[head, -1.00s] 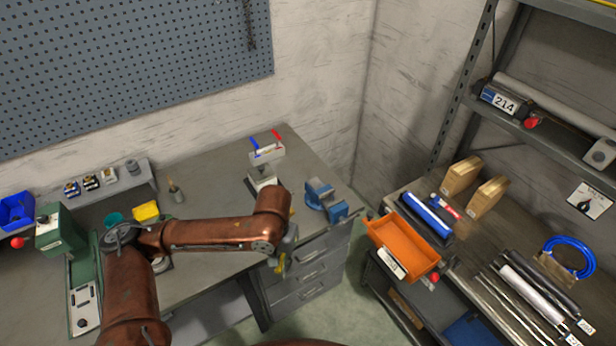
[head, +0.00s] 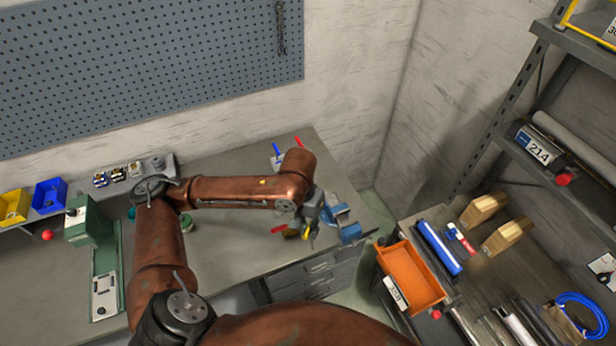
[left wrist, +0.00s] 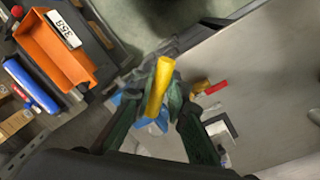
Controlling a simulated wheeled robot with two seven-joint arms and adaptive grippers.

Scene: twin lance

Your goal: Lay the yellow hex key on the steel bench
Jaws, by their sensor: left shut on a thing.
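The yellow hex key (left wrist: 159,86) is held between the green fingers of my left gripper (left wrist: 157,108) in the left wrist view. One end of it sticks out past the fingertips. In the head view my left gripper (head: 308,226) appears over the right front part of the steel bench (head: 230,250), near the blue vise. Only a small yellow bit of the key (head: 308,231) shows there. The bare grey bench top also shows in the left wrist view (left wrist: 265,60). I cannot tell the key's height above the bench. My right gripper is not seen.
The blue vise (head: 348,232) stands close to my left gripper at the bench's right end. A red-handled item (head: 279,229) lies just left of the gripper. An orange bin (head: 412,279) sits on the side table at right. The bench's middle is mostly clear.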

